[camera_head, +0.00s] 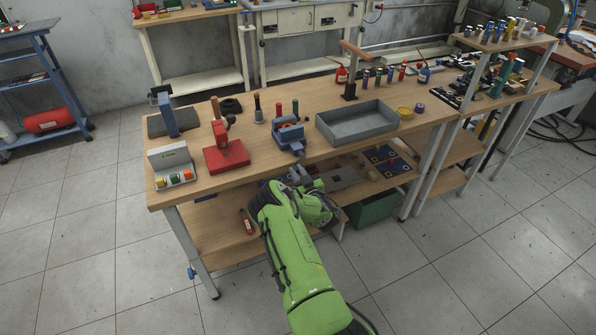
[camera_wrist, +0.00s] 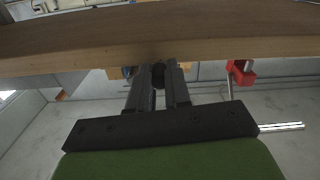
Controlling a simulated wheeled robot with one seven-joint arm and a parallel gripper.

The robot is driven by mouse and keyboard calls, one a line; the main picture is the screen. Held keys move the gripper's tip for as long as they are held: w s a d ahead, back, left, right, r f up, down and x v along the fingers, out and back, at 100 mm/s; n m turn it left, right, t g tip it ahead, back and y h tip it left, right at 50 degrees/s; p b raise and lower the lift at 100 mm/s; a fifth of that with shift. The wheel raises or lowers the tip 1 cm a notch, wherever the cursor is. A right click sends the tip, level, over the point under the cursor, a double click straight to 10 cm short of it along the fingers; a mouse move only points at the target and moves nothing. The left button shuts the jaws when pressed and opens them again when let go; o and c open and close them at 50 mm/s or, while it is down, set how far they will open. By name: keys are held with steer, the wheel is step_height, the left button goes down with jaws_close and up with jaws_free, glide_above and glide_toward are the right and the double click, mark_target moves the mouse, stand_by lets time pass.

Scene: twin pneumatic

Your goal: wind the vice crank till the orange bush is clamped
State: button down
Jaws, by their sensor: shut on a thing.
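The blue vice (camera_head: 288,136) stands at the front edge of the wooden bench. My gripper (camera_head: 299,173) is just in front of it, low at the bench edge. In the wrist view my gripper (camera_wrist: 158,88) is shut on a dark round piece, which I take to be the handle of the vice crank (camera_wrist: 158,74). The rest of the crank is hidden by the fingers and the bench edge. A small yellow-orange patch (camera_wrist: 128,72) shows beside the fingers; I cannot tell if it is the orange bush. The vice jaw gap is too small to read.
A red press (camera_head: 226,154) stands left of the vice, with a rack (camera_head: 171,162) of coloured bushes beyond it. A grey tray (camera_head: 356,123) lies to the right. The bench edge (camera_wrist: 160,48) runs close across the wrist view. A lower shelf (camera_head: 222,226) sits underneath.

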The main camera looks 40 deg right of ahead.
steer(key=c, duration=1.1)
jaws_free()
steer(key=p+v, duration=1.5)
steer(key=p, duration=0.1)
steer(key=shift+s+a+p, duration=0.15)
steer(key=shift+s+p, duration=0.2)
steer(key=shift+p, duration=0.05)
